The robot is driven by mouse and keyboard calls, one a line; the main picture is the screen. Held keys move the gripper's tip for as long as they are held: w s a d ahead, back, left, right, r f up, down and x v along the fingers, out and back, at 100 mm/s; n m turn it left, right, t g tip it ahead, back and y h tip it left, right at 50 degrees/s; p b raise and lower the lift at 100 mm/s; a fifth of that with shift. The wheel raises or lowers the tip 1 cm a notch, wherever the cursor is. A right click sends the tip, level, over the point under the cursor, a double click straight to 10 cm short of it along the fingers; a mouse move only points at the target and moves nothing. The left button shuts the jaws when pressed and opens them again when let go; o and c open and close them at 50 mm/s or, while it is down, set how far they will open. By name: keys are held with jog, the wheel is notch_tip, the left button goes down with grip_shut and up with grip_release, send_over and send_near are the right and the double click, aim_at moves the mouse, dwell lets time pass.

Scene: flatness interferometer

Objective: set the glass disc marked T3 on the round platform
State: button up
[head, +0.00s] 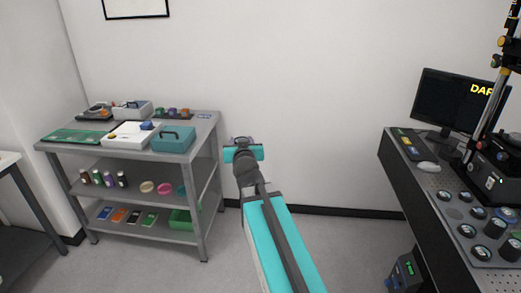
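My gripper (243,143) is at the end of my teal arm, in the middle of the head view, in front of the bare wall. It is seen from behind and its fingers are hidden, so I cannot tell if it is open or shut. Several round discs in dark holders (481,253) sit on a grey board on the right bench. Their marks are too small to read, so I cannot pick out T3. A dark instrument (497,168) with a tall post stands behind them, cut off by the right edge. I cannot make out the round platform.
The dark bench (412,190) on the right also carries a monitor (455,102) and a white mouse (429,167). A grey shelf cart (205,135) with boxes and trays stands at left. Floor between cart and bench is clear apart from my arm. A dark box (404,274) stands low by the bench.

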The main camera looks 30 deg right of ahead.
jog(key=w+a+r+n+y, duration=0.1)
jog(key=a+r, duration=0.3)
jog(key=a, duration=0.4)
jog(key=w+a+r+n+y+b, duration=0.1)
jog(key=a+r+y, duration=0.3)
jog(key=a, duration=0.4)
jog(key=shift+w+n+t, duration=0.3)
jog(key=shift+n+t, duration=0.1)
jog(key=shift+n, duration=0.4)
